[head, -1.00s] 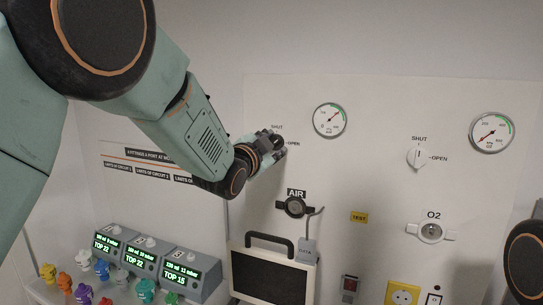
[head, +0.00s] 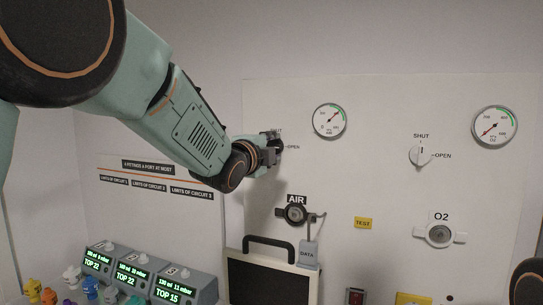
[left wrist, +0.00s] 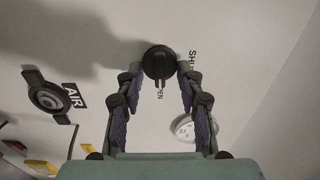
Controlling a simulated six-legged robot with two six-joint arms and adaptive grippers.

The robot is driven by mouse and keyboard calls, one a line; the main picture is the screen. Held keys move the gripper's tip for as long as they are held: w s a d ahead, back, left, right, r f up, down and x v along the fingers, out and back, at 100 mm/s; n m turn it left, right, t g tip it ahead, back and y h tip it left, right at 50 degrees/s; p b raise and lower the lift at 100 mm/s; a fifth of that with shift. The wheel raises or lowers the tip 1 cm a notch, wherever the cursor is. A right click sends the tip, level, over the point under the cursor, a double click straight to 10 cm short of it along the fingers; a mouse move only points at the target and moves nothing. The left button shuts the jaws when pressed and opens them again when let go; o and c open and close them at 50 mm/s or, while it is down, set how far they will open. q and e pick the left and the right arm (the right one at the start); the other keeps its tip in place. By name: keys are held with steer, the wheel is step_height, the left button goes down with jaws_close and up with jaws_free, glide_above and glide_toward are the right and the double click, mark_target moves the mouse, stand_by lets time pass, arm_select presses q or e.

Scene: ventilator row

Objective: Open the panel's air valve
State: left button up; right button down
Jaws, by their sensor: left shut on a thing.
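The air valve is a round black knob (left wrist: 158,62) on the white wall panel (head: 380,110), with a SHUT label (left wrist: 193,62) and an OPEN label (head: 293,147) beside it. My left gripper (left wrist: 160,74) is shut on the knob, one finger on each side; it also shows in the head view (head: 277,146), where it hides most of the knob. A narrow ridge on the knob shows between the fingertips in the left wrist view. I cannot tell for sure which label it points at. My right gripper is not in view.
A gauge (head: 330,120) sits right of the valve. The AIR outlet (head: 295,214) is below it, beside a hooked DATA tag (head: 308,254) and above a dark screen (head: 268,280). A white O2 knob (head: 421,156) is farther right. Ventilator boxes (head: 140,275) stand lower left.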

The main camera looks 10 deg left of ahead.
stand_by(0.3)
arm_select(q)
steer(key=o, duration=1.1)
steer(key=shift+o, duration=0.2)
steer(key=s+a, duration=0.2)
steer(key=s, duration=1)
steer(key=shift+a, duration=0.15)
steer(key=shift+f, duration=0.1)
